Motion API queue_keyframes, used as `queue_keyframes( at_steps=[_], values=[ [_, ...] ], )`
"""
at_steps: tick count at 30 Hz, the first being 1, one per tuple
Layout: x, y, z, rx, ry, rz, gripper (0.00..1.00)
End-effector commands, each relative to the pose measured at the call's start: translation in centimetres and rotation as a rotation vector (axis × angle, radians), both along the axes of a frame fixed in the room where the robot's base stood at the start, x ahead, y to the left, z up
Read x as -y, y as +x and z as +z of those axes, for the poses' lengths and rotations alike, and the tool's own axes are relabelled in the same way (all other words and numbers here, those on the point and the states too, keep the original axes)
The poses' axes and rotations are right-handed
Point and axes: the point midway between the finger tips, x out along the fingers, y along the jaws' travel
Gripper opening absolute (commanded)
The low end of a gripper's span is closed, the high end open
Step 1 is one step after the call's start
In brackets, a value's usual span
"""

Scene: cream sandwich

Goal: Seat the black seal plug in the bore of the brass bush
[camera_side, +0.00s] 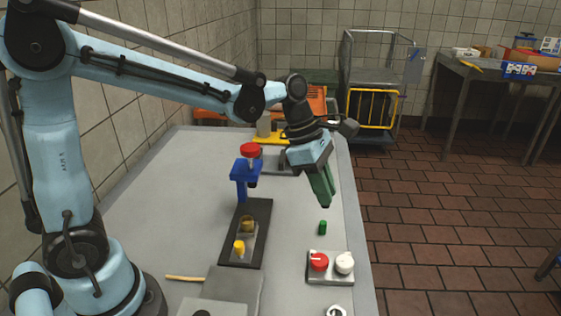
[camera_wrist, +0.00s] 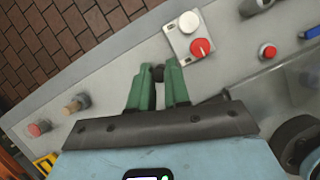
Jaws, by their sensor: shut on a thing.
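My gripper (camera_side: 324,203) has green fingers and hangs over the right part of the table, tilted, above table height. In the wrist view the fingers (camera_wrist: 158,88) are shut on a small dark piece, which I take for the black seal plug (camera_wrist: 158,72), showing at the fingertips. In the side view the plug cannot be made out between the fingers. A brass-coloured round part, likely the brass bush (camera_side: 247,223), stands on a dark base plate (camera_side: 262,211), left of and nearer the camera than my gripper. I cannot make it out in the wrist view.
A blue press with a red knob (camera_side: 246,170) rises behind the bush. A yellow piece (camera_side: 239,247) stands in front of it. A small green cylinder (camera_side: 322,228) stands below my gripper. A panel with red and white knobs (camera_side: 330,280) lies nearer the camera. The left table surface is clear.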

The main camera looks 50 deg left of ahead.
Motion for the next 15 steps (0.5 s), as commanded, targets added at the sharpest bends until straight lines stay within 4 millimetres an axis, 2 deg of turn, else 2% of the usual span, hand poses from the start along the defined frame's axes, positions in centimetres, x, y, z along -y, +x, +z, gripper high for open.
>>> queue_keyframes(
  at_steps=[15],
  values=[
    [-3.9, -2.6, 1.6, -0.001, -0.001, -0.914, 0.0]
  ],
)
